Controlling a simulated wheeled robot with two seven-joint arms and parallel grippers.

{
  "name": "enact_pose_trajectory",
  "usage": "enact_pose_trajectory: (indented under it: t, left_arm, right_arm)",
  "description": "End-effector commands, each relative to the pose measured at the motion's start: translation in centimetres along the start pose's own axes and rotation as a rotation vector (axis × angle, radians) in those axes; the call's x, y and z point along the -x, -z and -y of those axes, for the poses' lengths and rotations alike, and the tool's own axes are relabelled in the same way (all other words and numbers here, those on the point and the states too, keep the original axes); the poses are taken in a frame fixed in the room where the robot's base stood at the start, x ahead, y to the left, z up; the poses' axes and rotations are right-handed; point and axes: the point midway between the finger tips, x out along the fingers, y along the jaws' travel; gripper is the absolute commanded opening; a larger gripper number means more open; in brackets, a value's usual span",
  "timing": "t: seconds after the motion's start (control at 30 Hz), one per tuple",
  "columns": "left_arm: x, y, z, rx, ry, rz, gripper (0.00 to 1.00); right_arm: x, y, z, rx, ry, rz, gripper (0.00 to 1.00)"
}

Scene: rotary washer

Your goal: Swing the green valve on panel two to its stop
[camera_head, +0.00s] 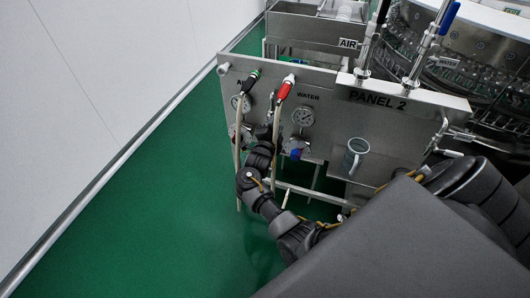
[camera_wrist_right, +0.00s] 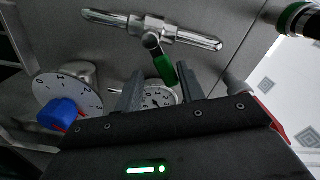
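The green valve handle (camera_wrist_right: 164,68) hangs from a chrome pipe fitting (camera_wrist_right: 150,27) in the right wrist view. My right gripper (camera_wrist_right: 162,88) is open, its two dark fingers on either side of the handle's near end; I cannot tell whether they touch it. In the head view my right gripper (camera_head: 268,130) is at the left part of panel two (camera_head: 375,125), below the air and water connectors, and the arm hides the green handle there. My left gripper is not in view.
A blue knob (camera_wrist_right: 58,113) sits on a round dial close beside the gripper; it also shows in the head view (camera_head: 296,153). Green floor is clear left.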

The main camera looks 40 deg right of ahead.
Motion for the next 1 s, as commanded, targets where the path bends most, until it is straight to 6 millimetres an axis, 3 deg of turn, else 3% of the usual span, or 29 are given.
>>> enact_pose_trajectory:
  t: [0.13,0.4,0.9,1.0]
  left_arm:
    - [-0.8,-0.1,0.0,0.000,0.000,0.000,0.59]
    - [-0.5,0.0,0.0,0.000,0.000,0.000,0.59]
    - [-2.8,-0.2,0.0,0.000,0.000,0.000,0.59]
    - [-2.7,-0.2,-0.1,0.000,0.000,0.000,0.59]
  right_arm:
    - [-0.1,-0.1,-1.0,-0.186,0.002,0.000,0.38]
    - [0.3,-0.6,-2.0,-0.468,-0.001,0.004,0.38]
    - [11.2,-0.7,-2.2,-0.460,-0.005,0.005,0.38]
    - [11.1,-2.1,-3.9,-0.339,-0.007,0.063,0.38]
